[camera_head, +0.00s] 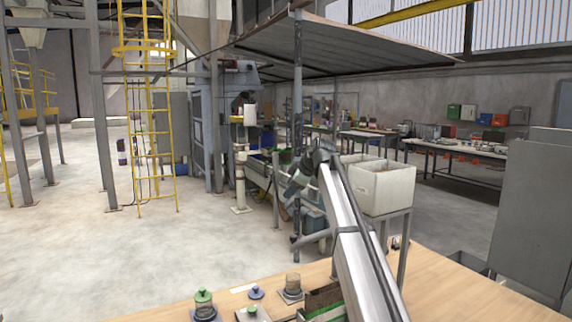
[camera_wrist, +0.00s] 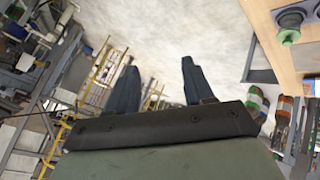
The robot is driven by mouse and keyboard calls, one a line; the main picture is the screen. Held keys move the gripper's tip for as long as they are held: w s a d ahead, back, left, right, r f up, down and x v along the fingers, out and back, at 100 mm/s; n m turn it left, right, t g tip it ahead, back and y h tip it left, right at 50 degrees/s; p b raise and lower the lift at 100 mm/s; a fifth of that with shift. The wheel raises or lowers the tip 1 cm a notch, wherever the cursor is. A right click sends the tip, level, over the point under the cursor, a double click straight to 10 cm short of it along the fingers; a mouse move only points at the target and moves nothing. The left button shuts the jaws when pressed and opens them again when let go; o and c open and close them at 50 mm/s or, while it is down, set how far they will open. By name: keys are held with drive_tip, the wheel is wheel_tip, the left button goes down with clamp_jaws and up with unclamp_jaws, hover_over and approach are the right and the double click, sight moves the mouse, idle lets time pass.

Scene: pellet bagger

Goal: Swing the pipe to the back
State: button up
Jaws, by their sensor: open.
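I cannot tell for sure which part is the pipe. A pale upright pipe (camera_head: 240,182) stands on a square foot on the floor, left of the bagging machinery, with a yellow collar near its top. A thin grey post (camera_head: 298,90) rises to the canopy in front of the machinery. My silver arm reaches up from the bottom right and bends at a dark joint.
A white bin (camera_head: 380,187) stands just right of my arm. A grey cabinet (camera_head: 535,210) is at far right. A yellow ladder (camera_head: 152,130) stands left. The left floor is open.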

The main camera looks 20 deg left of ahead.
wheel_tip(320, 180, up, 8)
drive_tip(key=w+a+t+y, duration=0.1)
drive_tip(key=w+a+t, duration=0.1)
drive_tip(key=a+t, duration=0.1)
drive_tip(key=shift+w+f+n+t+y, duration=0.25)
drive_tip(key=shift+w+n+t+y, duration=0.15)
drive_tip(key=shift+t, duration=0.1)
drive_tip(key=m+g+h, duration=0.2)
drive_tip(key=g+h, duration=0.3)
drive_tip(key=g, duration=0.4)
approach(295, 236)
drive_tip(key=shift+w+a+f, duration=0.2)
drive_tip(key=shift+a+f, duration=0.15)
drive_tip(key=shift+f, duration=0.15)
drive_tip(key=shift+s+f, duration=0.1)
drive_tip(key=shift+f, duration=0.2)
drive_tip(key=shift+x, duration=3.45)
drive_tip(key=shift+a, duration=0.15)
drive_tip(key=shift+c, duration=0.3)
clamp_jaws()
